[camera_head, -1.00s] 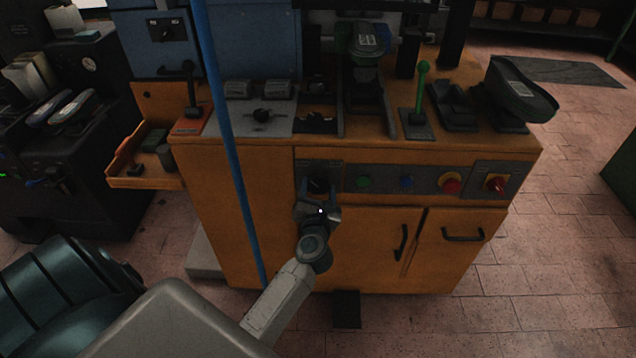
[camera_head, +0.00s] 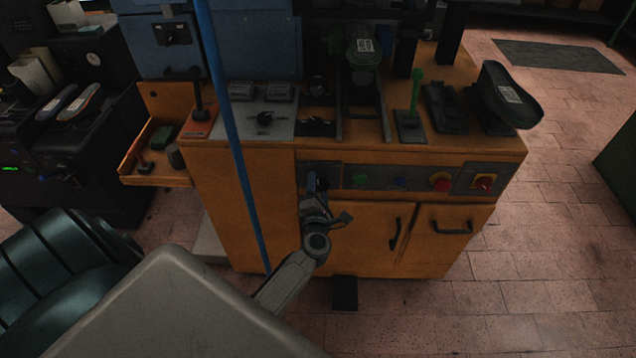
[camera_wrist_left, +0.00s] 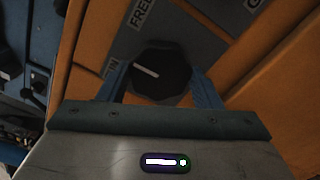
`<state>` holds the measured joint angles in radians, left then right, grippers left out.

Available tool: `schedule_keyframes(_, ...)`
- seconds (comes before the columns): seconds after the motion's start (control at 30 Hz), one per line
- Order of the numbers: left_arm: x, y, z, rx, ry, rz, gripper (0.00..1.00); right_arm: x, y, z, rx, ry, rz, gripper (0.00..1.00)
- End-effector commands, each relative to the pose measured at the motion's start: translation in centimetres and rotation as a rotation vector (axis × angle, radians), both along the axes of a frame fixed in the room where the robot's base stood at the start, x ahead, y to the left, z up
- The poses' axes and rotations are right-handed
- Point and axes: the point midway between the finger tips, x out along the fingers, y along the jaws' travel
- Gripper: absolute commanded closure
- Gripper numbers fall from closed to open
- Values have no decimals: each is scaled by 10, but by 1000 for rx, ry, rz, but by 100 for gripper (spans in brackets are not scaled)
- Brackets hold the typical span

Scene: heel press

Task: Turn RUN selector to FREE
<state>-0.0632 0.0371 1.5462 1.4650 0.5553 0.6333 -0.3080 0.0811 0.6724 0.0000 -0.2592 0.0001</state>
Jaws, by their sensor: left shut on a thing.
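The selector is a black knob (camera_wrist_left: 165,72) with a white pointer line, seen in the left wrist view. Its line points left and slightly up, closer to the partly hidden RUN label (camera_wrist_left: 111,67) than to the FREE label (camera_wrist_left: 141,13) above. My left gripper (camera_wrist_left: 160,88) is shut on the knob, with one blue finger on each side. In the head view my left gripper (camera_head: 317,188) is at the left end of the grey control panel (camera_head: 335,176) and largely hides the selector. My right gripper is not in view.
Right of the selector on the panel are a green button (camera_head: 360,181), a blue button (camera_head: 400,183), a red button (camera_head: 440,181) and a red-yellow rotary switch (camera_head: 484,183). Cabinet doors with black handles (camera_head: 453,228) lie below.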

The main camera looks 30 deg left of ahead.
Motion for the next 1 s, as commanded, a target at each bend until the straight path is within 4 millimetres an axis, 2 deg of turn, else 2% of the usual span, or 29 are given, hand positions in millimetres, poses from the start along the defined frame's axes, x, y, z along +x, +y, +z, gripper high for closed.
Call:
schedule_keyframes(0.03, 0, 0, 3, 26, 19, 0, 64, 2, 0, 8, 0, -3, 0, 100)
schedule_keyframes(0.4, 0, 0, 4, 295, 185, -1, 64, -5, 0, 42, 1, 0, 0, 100)
schedule_keyframes(0.73, 0, -1, 3, 560, 347, -1, 64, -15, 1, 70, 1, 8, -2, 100)
schedule_keyframes(1.0, 0, -1, 2, 746, 461, -1, 64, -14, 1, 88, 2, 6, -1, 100)
